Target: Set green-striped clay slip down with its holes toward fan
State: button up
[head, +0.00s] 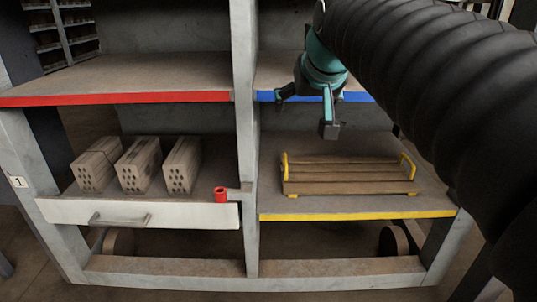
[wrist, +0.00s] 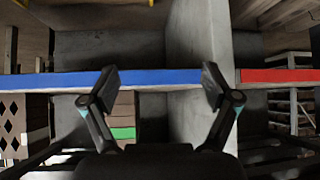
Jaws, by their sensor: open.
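My gripper (head: 306,113) is open and empty in front of the blue-edged shelf at the upper right; its fingers also frame that edge in the wrist view (wrist: 160,88). In the wrist view, which looks upside down, a brown block with a green band (wrist: 123,133) shows between the fingers, beyond the blue edge and partly hidden by the left finger. Its holes cannot be made out. No green-striped piece shows in the head view. I cannot make out a fan in either view.
Several-holed grey-brown bricks (head: 139,165) stand on the lower left shelf above a white drawer (head: 140,213). A red cup (head: 220,194) is at its right end. A slatted wooden tray (head: 348,187) with yellow handles sits empty on the yellow-edged shelf. A concrete upright (head: 245,130) divides the bays.

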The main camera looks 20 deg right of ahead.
jog(key=s+a+f+n+g, duration=0.1)
jog(key=s+a+f, duration=0.2)
jog(key=s+f, duration=0.5)
jog(key=s+a+f+g+y, duration=0.1)
jog(key=s+f, duration=0.7)
jog(key=f, duration=0.8)
jog(key=shift+s+a+n+g, duration=0.4)
jog(key=shift+a+g, duration=0.4)
jog(key=shift+a, duration=0.45)
